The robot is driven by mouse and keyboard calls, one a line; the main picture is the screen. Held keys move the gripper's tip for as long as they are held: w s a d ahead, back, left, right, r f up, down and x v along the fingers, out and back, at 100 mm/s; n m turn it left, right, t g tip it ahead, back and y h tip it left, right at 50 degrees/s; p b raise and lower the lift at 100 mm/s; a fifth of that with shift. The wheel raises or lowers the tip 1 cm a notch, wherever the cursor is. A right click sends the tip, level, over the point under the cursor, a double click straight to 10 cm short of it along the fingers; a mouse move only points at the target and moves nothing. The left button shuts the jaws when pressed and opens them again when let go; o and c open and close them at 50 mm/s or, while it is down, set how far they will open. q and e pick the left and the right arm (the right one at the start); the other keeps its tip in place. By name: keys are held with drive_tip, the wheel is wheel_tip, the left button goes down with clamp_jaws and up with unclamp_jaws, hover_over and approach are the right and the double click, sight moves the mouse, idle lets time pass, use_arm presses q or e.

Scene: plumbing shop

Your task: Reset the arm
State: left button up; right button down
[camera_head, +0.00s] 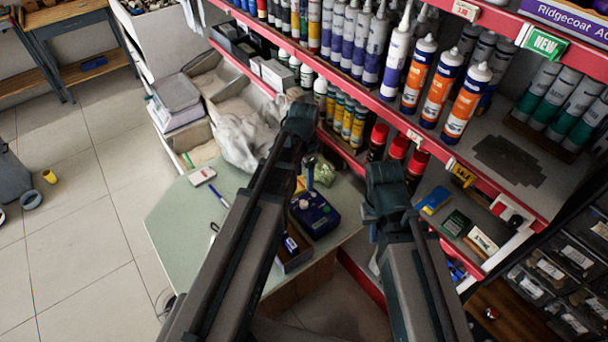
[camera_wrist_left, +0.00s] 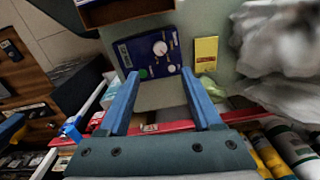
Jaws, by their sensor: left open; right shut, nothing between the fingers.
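Both of my arms reach forward over the green counter (camera_head: 180,225) toward the shelves. My left gripper (camera_head: 300,122) is at the far end of the left arm, near the lower shelf edge. In the left wrist view, the left gripper (camera_wrist_left: 160,84) shows two blue fingers spread apart with nothing between them. A blue device with a dial (camera_wrist_left: 152,50) is beyond its fingertips. My right gripper (camera_head: 385,185) is in front of the shelves, to the right of the left one. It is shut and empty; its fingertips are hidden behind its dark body.
Red-edged shelves (camera_head: 480,178) with orange-and-white tubes (camera_head: 466,102) and spray cans stand close ahead. The blue device (camera_head: 315,214) and a crumpled whitish bag (camera_head: 240,140) are near my left arm. A yellow pad (camera_wrist_left: 206,50) lies beside the device. Open tiled floor (camera_head: 85,225) is at left.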

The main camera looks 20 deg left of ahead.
use_arm(q)
drive_tip(key=shift+r, duration=0.5)
use_arm(e)
drive_tip(key=shift+r, duration=0.45)
